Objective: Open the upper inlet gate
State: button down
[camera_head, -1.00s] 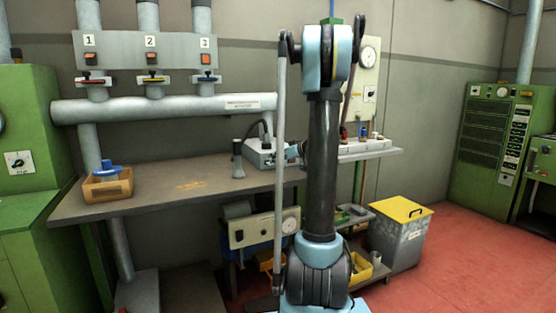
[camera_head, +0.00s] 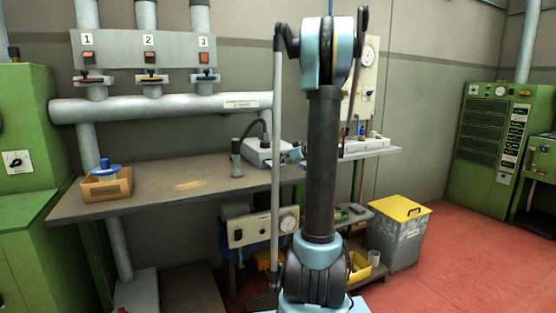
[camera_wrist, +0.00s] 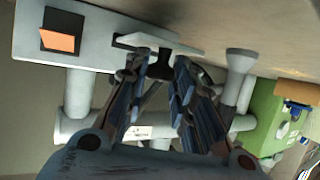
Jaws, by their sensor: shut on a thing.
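In the wrist view my gripper (camera_wrist: 162,72) has its two dark fingers closed around a small black grip (camera_wrist: 160,67). The grip hangs from a pale flat plate (camera_wrist: 185,45) beside a grey panel (camera_wrist: 85,25). The fingers hide part of the grip's lower end. I take the plate to be the gate; how far it stands open is not clear. In the head view my arm blocks the middle, and the gripper and this grip cannot be made out.
A square orange switch (camera_wrist: 58,40) sits on the panel. A pale pipe (camera_wrist: 75,105) runs nearby. In the head view a bench (camera_head: 150,205) carries a cardboard box (camera_head: 107,187) and a grey device (camera_head: 262,148). A yellow-lidded bin (camera_head: 400,240) stands right; red floor is clear beyond it.

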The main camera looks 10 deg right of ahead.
jog(key=c, duration=1.4)
grip_release()
jog(key=shift+o, duration=0.2)
jog(key=v, duration=1.2)
jog(key=shift+f, duration=0.15)
